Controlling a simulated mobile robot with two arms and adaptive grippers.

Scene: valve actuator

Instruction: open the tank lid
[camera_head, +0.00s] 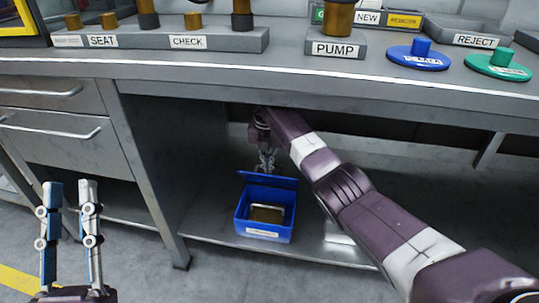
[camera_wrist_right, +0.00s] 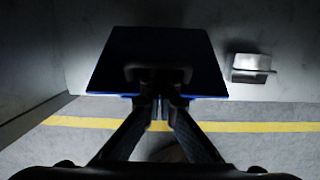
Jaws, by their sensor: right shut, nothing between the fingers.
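The blue tank (camera_head: 263,228) stands on the low shelf under the workbench. Its lid (camera_head: 268,180) is raised at the back edge, and a brownish-yellow interior shows inside. My right gripper (camera_head: 265,168) is shut and empty, right at the raised lid; I cannot tell whether it touches. In the right wrist view, the lid (camera_wrist_right: 125,60) is a dark blue panel with a shadowed handle, and the fingertips (camera_wrist_right: 162,98) overlap its lower edge. My left gripper (camera_head: 70,190) is open and empty, left of the bench opening, away from the tank.
The workbench edge (camera_head: 300,76) overhangs the shelf (camera_head: 310,248). Drawers (camera_head: 60,130) stand to the left. A small metal item lies right of the tank, partly behind my arm; the right wrist view shows a metal item (camera_wrist_right: 250,64) too. Labelled trays and discs (camera_head: 417,55) are on the bench.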

